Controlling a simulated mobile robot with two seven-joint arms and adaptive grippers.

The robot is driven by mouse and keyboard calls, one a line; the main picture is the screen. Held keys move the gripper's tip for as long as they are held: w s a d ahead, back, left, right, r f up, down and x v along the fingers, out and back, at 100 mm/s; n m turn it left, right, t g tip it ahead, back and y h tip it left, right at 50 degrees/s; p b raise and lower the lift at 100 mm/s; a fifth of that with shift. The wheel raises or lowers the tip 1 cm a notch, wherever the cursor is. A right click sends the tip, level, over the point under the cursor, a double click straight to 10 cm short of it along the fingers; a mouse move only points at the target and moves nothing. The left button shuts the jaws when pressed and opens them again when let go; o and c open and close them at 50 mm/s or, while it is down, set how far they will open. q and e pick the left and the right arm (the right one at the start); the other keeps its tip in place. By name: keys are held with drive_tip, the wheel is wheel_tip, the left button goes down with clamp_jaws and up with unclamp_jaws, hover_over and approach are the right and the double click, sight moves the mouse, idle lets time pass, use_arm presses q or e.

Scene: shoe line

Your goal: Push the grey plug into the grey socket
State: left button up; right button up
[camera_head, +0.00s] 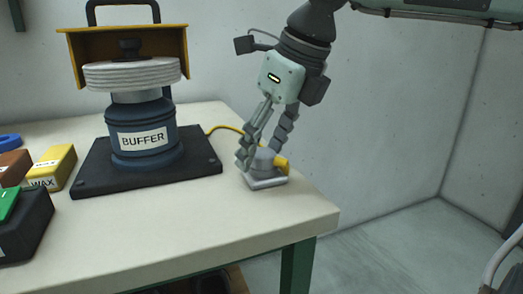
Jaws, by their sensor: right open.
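A grey socket (267,183) sits on the bench near its right corner, a low block with a flat base. The grey plug (265,161) stands at the top of the socket, with a yellow part (282,163) on its right side. I cannot tell how deep the plug sits in the socket. My right gripper (259,154) points down from above. Its fingers are open, one to the left of the plug and one at its upper right, partly hiding it. I cannot tell whether they touch it. My left gripper is not in view.
A yellow cable (228,128) runs from behind the blue buffer machine (144,137) toward the plug. A yellow wax block (53,168) and other boxes lie at the left. The front of the bench top (190,225) is clear; its right edge is close to the socket.

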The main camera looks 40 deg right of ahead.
drive_tip(key=v, duration=1.1)
